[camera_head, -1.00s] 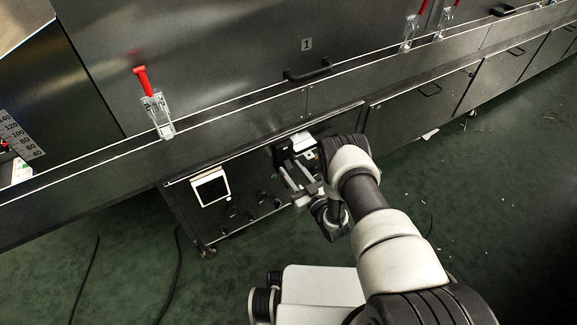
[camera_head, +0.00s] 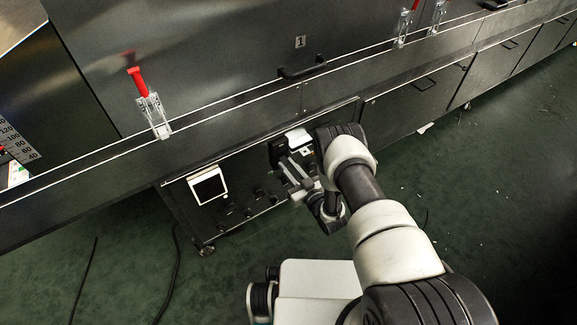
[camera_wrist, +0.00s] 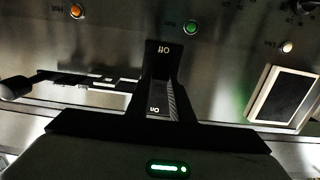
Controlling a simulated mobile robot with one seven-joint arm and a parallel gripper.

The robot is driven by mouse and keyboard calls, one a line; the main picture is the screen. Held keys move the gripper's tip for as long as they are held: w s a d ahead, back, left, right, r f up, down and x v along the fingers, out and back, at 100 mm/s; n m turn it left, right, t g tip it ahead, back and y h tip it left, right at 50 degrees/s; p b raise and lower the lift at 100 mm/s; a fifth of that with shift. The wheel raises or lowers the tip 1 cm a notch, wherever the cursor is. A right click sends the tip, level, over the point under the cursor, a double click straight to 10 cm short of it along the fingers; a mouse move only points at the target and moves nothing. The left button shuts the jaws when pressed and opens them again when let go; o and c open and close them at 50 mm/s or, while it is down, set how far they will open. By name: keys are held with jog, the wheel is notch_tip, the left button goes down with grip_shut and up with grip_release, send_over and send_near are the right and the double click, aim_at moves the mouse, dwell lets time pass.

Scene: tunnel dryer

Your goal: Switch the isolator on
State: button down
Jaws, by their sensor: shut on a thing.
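The isolator (camera_wrist: 163,52) shows in the wrist view as a dark block with an upside-down "Off" label at its far end. An "On" label (camera_wrist: 154,109) sits on a sloped grey part nearer to me. My gripper (camera_wrist: 158,112) is shut on the isolator, its dark wide body filling the lower part of the wrist view. The fingertips blend with the dark block, so the exact contact is hard to see. In the head view my gripper (camera_head: 281,153) is at the control cabinet under the dryer's ledge, and my wrist hides part of the panel there.
The panel carries a green button (camera_wrist: 193,27), an orange button (camera_wrist: 76,11), a pale button (camera_wrist: 287,46) and a white-framed screen (camera_wrist: 285,95). A red-handled clamp (camera_head: 150,105) and a black door handle (camera_head: 302,69) are above. Green floor is open in front.

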aim_at(283, 158)
jog(key=r+g+h+p, duration=0.1)
jog(key=r+p, duration=0.1)
jog(key=p, duration=0.1)
jog(key=shift+g, duration=0.3)
jog(key=r+g+h+p, duration=0.1)
jog(key=g+p, duration=0.1)
jog(key=shift+w+h+p, duration=0.1)
jog(key=shift+h+p, duration=0.25)
jog(key=shift+h, duration=0.05)
jog(key=g, duration=0.1)
jog(key=r+g+h+p, duration=0.1)
jog(key=shift+w+a+g, duration=0.2)
jog(key=shift+g, duration=0.1)
jog(key=shift+w+a+r+g+h, duration=0.2)
jog(key=shift+r+g+h, duration=0.15)
jog(key=shift+g+h, duration=0.4)
jog(key=shift+w+a+r+g+h, duration=0.1)
jog(key=shift+w+r+g+h, duration=0.15)
jog(key=shift+g+h, duration=0.45)
jog(key=shift+s+g, duration=0.1)
jog(key=shift+g, duration=0.15)
jog(key=c, duration=1.6)
grip_release()
jog(key=shift+o, duration=0.2)
jog(key=shift+d, duration=0.1)
